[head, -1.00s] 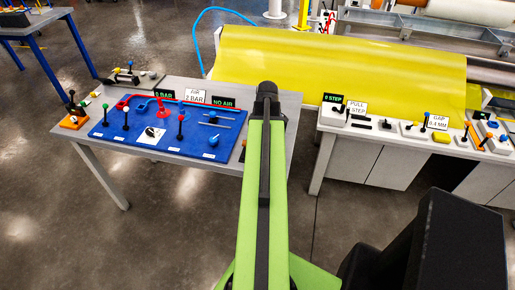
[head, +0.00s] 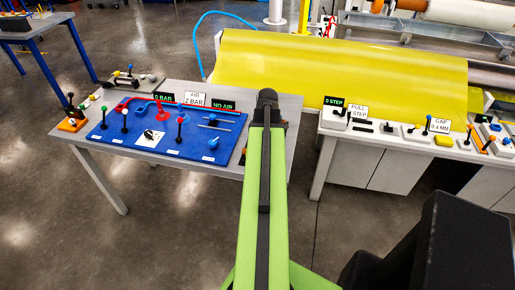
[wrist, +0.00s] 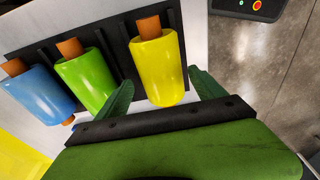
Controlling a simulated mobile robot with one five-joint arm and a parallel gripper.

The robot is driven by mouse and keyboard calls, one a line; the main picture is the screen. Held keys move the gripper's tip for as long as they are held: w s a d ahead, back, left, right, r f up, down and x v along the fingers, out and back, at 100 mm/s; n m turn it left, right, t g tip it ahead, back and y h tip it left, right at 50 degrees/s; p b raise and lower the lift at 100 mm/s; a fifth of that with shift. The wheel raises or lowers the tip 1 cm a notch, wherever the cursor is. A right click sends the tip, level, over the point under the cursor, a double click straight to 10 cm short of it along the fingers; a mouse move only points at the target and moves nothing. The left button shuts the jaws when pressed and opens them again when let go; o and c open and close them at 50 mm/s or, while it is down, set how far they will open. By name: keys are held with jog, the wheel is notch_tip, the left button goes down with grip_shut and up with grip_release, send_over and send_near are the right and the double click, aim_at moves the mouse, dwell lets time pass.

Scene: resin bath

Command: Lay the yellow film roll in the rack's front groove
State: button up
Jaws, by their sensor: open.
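The yellow film roll (wrist: 160,72) with an orange core lies across the black rack (wrist: 118,48) in the wrist view, at its right end. A green roll (wrist: 86,82) and a blue roll (wrist: 38,92) lie beside it to the left, also with orange cores. My gripper (wrist: 163,92) is open, its green fingers on either side of the yellow roll's near part. I cannot tell whether they touch it. In the head view, my arm hides the gripper, and I cannot make out the rolls or rack.
The grey table (head: 230,88) holds a blue board (head: 165,148) with several knobbed pegs. A white bench (head: 345,128) with levers stands to the right. A yellow film sheet (head: 340,65) spans behind.

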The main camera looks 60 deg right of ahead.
jog(key=shift+r, duration=0.15)
notch_tip(320, 180, up, 13)
jog(key=s+p, duration=0.1)
jog(key=p, duration=1.2)
jog(key=shift+s+d, duration=0.25)
jog(key=shift+s, duration=0.1)
jog(key=shift+f, duration=0.25)
